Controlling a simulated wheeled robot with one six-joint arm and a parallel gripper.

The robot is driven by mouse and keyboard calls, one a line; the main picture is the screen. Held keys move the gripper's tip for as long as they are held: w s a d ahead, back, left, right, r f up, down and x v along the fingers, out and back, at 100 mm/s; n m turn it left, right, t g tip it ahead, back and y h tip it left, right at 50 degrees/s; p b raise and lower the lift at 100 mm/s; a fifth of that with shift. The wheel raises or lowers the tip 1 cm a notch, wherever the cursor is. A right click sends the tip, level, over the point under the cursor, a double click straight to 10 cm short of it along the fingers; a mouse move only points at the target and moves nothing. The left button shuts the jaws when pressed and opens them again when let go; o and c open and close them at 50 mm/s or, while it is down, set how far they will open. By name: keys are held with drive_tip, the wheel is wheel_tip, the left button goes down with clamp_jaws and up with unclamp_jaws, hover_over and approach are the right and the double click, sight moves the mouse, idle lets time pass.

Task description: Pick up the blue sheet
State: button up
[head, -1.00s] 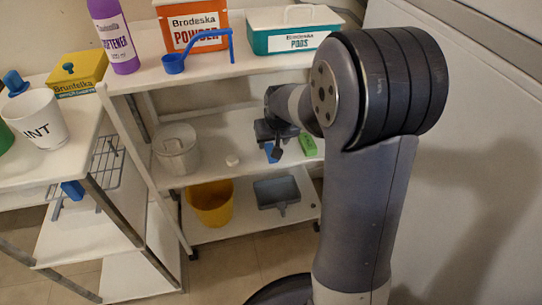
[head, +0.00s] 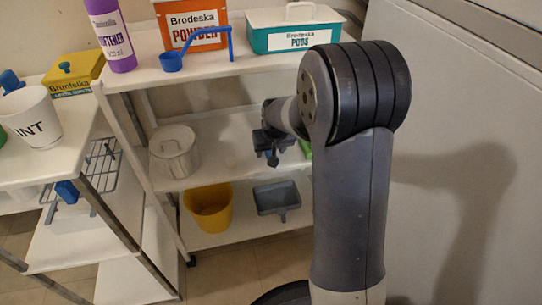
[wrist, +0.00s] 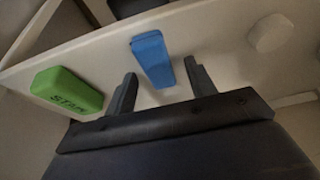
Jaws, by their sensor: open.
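The blue sheet (wrist: 153,58) looks like a flat, oblong blue piece on the pale shelf in the wrist view. My gripper (wrist: 160,72) is open, with one finger on each side of the sheet's near end. I cannot tell whether the fingers touch it or are still above it. In the head view my gripper (head: 271,150) is over the middle shelf (head: 222,158) of the white rack, and the arm and gripper hide the sheet.
A green block (wrist: 67,92) lies left of the sheet, and a white round object (wrist: 270,33) lies to its right. Below are a yellow bucket (head: 208,208) and a grey dustpan (head: 277,199). Boxes and a blue scoop (head: 172,62) stand above.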

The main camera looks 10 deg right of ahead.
drive_tip(key=shift+f, duration=0.25)
drive_tip(key=shift+c, duration=0.2)
drive_tip(key=c, duration=1)
drive_tip(key=shift+r, duration=0.1)
